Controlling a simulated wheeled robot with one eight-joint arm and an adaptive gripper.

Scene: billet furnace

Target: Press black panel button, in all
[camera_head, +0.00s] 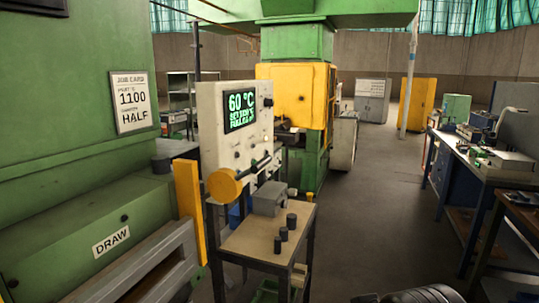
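A pale control panel (211,122) stands left of the middle, beside the green machine. Its dark screen (241,111) shows "60 °C" in green, with smaller lines below that are hard to read. Several small dark controls sit on the panel face below the screen, among them a black one (237,155); I cannot tell for sure which are buttons. A lever with a black handle and a yellow-orange disc (224,185) crosses the panel's lower front. A dark, rounded part of my arm (425,295) shows at the bottom edge, well apart from the panel. No fingers are clearly visible.
A small table (248,243) stands in front of the panel, with a grey block (269,198) and several dark cylinders. A yellow post (189,210) and a green machine with a DRAW label (111,240) stand left. A workbench (485,166) lines the right. The floor between is clear.

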